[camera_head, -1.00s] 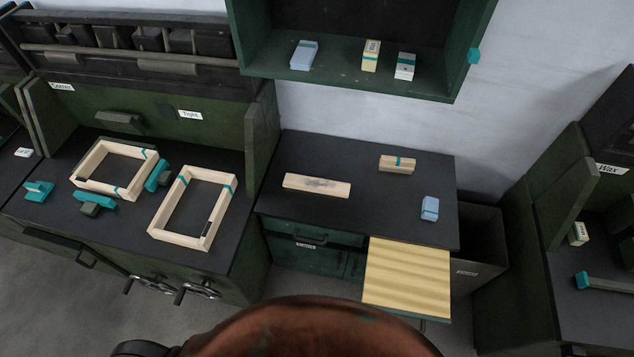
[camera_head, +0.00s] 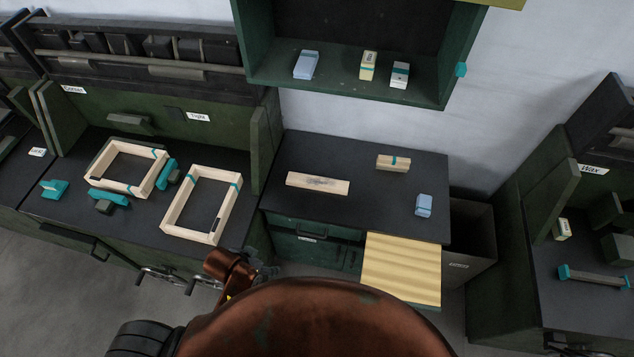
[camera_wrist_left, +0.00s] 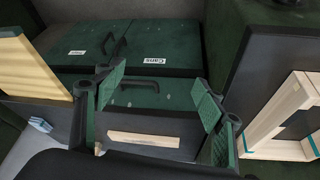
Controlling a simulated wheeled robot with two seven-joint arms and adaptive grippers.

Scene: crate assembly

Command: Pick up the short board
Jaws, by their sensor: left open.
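The short board (camera_head: 317,183), pale wood with a dark smudge on its face, lies on the dark top of the middle bench (camera_head: 360,205), towards its left side. It also shows in the left wrist view (camera_wrist_left: 157,139), low between the fingers. My left gripper (camera_head: 268,273) is partly in view below the front left corner of this bench, apart from the board. In the left wrist view its two green-padded fingers (camera_wrist_left: 160,92) are spread wide with nothing between the pads. My right gripper is not in view.
Two wooden frames (camera_head: 166,214) (camera_head: 95,177) and teal clamps (camera_head: 107,197) occupy the left bench. A strapped wood bundle (camera_head: 393,163) and a blue block (camera_head: 424,205) lie right of the board. A ribbed yellow panel (camera_head: 402,268) juts out in front. A green shelf (camera_head: 345,92) hangs above.

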